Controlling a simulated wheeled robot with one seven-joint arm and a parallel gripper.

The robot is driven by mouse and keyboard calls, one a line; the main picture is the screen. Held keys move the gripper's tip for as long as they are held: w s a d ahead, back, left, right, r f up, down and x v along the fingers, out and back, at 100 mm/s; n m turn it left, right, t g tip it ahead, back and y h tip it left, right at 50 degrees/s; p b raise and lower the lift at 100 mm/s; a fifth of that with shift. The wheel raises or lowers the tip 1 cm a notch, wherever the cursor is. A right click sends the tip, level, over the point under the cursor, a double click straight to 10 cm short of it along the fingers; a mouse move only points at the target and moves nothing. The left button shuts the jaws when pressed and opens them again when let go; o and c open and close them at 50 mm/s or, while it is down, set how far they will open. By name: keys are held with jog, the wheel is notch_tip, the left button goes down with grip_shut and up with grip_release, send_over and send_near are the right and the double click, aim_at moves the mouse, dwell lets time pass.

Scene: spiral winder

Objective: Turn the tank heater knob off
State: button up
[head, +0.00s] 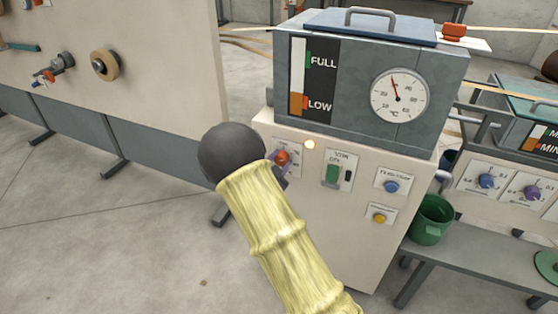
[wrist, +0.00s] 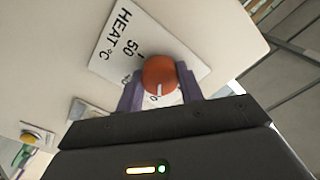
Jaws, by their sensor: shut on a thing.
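The tank heater knob (head: 282,157) is a small orange-red dial on a white plate on the front of the pale cabinet, below the tank. In the wrist view the knob (wrist: 160,72) sits on a plate (wrist: 112,45) marked HEAT °C, with 50 readable. A white pointer line on the knob faces my gripper's body; the scale there is partly hidden. My gripper (wrist: 160,84) is shut on the knob, with a purple finger on each side. In the head view my arm covers most of the gripper (head: 280,168).
A glowing lamp (head: 309,144) is just right of the knob. A green switch (head: 333,173), a blue knob (head: 391,187) and a yellow button (head: 379,218) share the cabinet front. The tank (head: 350,75) above has a temperature dial (head: 398,96). A green bucket (head: 432,220) stands at right.

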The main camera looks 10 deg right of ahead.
jog(key=n+p, duration=0.2)
jog(key=n, duration=0.1)
jog(key=n+p, duration=0.3)
jog(key=shift+a+r+n, duration=0.1)
jog(key=shift+r+n, duration=0.1)
jog(key=shift+n, duration=0.1)
jog(key=n+p, duration=0.2)
jog(key=n, duration=0.2)
jog(key=shift+f+p, duration=0.15)
jog(key=shift+p, duration=0.2)
jog(key=o, duration=1)
jog(key=p+v, duration=0.1)
jog(key=v, duration=1.6)
jog(key=shift+s+p, duration=0.15)
jog(key=shift+p, duration=0.15)
jog(key=shift+a, duration=0.1)
